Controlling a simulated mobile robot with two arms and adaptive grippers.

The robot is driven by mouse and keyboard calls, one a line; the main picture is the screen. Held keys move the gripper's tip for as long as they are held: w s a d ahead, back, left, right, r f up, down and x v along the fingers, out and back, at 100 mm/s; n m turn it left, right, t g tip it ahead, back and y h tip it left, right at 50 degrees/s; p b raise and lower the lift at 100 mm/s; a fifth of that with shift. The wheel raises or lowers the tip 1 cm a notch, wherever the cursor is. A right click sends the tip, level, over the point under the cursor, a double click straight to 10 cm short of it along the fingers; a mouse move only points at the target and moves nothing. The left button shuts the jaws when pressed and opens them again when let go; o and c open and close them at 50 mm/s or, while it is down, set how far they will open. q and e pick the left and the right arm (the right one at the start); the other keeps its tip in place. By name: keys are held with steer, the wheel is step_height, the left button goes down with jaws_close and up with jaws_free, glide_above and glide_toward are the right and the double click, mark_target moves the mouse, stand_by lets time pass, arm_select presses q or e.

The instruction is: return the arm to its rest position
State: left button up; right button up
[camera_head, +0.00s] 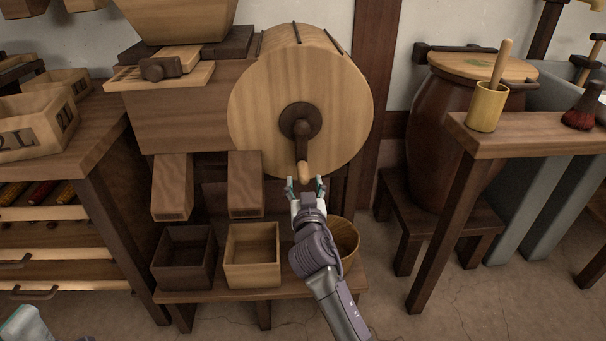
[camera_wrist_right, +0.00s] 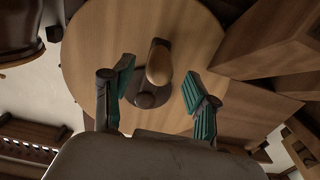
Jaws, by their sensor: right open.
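My right arm (camera_head: 335,297) reaches up from the bottom of the head view. Its gripper (camera_head: 305,186) is open just below the wooden crank handle (camera_head: 303,171) of a round wooden drum (camera_head: 348,110). In the right wrist view, the open right gripper (camera_wrist_right: 160,92) has its green-padded fingers spread apart, with the handle (camera_wrist_right: 159,62) showing between and beyond them. Nothing is held; I cannot tell whether a finger touches the handle. A pale and teal piece at the bottom left corner of the head view may be part of my left arm; no left fingers show clearly.
Two chutes stand above a dark box (camera_head: 185,258) and a light box (camera_head: 252,255) on a low bench. A round basket (camera_head: 345,243) is partly behind my right arm.

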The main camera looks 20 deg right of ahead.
steer(key=shift+b+x, duration=0.3)
steer(key=shift+x, duration=1.25)
steer(key=shift+w, duration=0.1)
jaws_close()
